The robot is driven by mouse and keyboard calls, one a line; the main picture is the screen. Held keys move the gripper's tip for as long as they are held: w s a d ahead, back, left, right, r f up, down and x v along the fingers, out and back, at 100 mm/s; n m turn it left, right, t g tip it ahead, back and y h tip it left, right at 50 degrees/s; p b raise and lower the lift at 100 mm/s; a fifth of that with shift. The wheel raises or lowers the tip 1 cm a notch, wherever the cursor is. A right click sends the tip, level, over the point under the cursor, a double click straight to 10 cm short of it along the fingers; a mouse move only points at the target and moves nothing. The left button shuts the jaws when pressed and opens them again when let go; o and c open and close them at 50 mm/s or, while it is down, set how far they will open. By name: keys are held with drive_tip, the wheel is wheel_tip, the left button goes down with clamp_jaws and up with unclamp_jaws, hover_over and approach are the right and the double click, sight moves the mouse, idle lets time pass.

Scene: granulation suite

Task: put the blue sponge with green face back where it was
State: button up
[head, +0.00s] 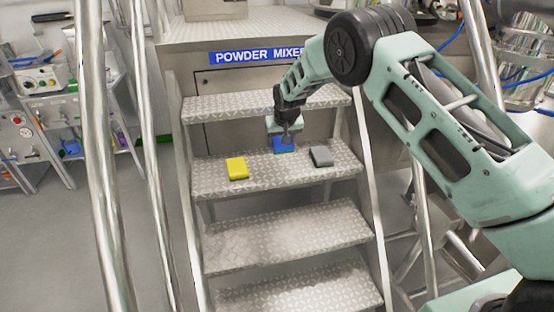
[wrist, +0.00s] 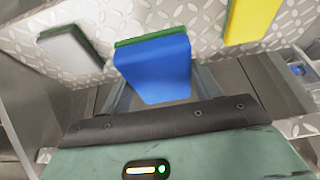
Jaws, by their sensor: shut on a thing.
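The blue sponge with green face (head: 284,146) is at the back middle of a metal step, between a yellow sponge and a grey one. My gripper (head: 285,133) reaches down from above and is shut on it. In the wrist view the blue sponge (wrist: 155,68) sits between the fingers, its green face along the far edge. Whether its underside touches the step (head: 215,180) is hard to tell.
A yellow sponge (head: 237,168) lies left on the same step and a grey sponge (head: 321,156) lies right, both with green faces. Metal handrails (head: 101,150) flank the stairs. A higher step (head: 215,106) rises behind, below the blue POWDER MIXER sign (head: 258,55).

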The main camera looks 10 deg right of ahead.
sight(279, 166)
drive_tip(key=shift+w+a+f, duration=0.15)
drive_tip(key=shift+w+a, duration=0.05)
drive_tip(key=shift+w, duration=0.05)
wheel_tip(279, 166, down, 9)
drive_tip(key=p, duration=0.3)
drive_tip(key=shift+f, duration=0.1)
drive_tip(key=shift+f, duration=0.1)
drive_tip(key=shift+f+b, duration=0.1)
drive_tip(key=shift+b, duration=0.2)
drive_tip(key=o, duration=0.9)
